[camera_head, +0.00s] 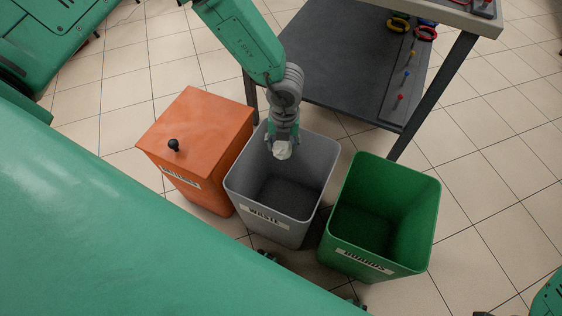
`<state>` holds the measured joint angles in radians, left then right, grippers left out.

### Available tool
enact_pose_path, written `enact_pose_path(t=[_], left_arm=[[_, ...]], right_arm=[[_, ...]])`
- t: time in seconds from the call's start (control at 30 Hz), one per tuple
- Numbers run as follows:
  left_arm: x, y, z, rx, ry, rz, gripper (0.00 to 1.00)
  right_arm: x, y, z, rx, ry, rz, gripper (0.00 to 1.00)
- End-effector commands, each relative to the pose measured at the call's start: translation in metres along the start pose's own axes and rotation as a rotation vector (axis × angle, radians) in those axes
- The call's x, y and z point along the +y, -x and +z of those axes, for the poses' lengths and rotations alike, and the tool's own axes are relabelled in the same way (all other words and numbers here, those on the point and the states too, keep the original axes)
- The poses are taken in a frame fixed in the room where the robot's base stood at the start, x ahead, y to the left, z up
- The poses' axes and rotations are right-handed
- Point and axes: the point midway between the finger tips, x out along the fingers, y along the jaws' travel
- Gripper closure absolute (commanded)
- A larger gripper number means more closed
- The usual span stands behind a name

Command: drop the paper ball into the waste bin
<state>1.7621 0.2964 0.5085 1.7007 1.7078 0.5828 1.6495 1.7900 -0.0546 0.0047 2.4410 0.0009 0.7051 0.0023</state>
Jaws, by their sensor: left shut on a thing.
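My left gripper (283,141) reaches down from the top of the view and is shut on the white crumpled paper ball (282,151). The ball shows below the fingertips, over the back part of the grey waste bin's opening. The waste bin (264,222) stands open on the floor, with a "WASTE" label on its front. Its visible inside looks dark and empty; the gripper and ball hide part of its back rim. My right gripper is not in view.
A closed orange box (195,128) with a black knob stands left of the waste bin. An open green bin (424,225) stands to its right. Behind is a dark-shelved workbench (345,60) with coloured tools. Tiled floor (490,190) is clear at right.

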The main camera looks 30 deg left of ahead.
Motion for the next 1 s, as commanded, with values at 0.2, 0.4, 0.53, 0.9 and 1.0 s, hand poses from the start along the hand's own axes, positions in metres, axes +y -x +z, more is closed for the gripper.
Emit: enact_pose_path(t=[0.2, 0.4, 0.53, 0.9, 1.0], left_arm=[[-0.003, -0.031, -0.001, -0.001, -0.002, 0.003, 0.67], [-0.003, -0.045, -0.001, -0.001, -0.003, 0.002, 0.67], [-0.002, -0.045, -0.001, 0.0, -0.002, 0.001, 0.67], [-0.002, -0.044, -0.001, 0.0, -0.003, 0.001, 0.34], [-0.003, -0.044, -0.001, -0.001, -0.003, 0.002, 0.34]], right_arm=[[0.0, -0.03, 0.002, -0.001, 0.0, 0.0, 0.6], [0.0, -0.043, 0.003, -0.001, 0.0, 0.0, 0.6], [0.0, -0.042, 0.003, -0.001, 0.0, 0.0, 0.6], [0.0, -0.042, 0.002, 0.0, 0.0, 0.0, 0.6], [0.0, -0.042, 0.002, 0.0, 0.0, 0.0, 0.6]])
